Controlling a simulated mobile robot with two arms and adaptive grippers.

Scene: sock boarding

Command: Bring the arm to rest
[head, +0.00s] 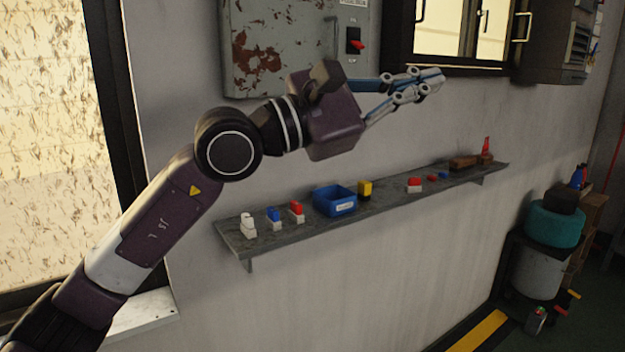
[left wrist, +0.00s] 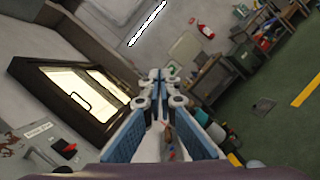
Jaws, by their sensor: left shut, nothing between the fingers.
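My left arm comes in from the lower left in the head view and reaches up and to the right. Its gripper (head: 432,80) is raised in the air above the wall shelf, in front of the wall near the window. The fingers are shut with nothing between them. In the left wrist view the gripper (left wrist: 161,75) points out into the room, its blue-padded fingers converging at the tips. My right gripper does not show in either view.
A narrow grey shelf (head: 380,211) on the wall holds a blue bin (head: 335,201) and several small coloured blocks. A rusty cabinet (head: 285,50) with a red switch hangs behind the arm. A white drum (head: 537,272) with a teal top stands at the right.

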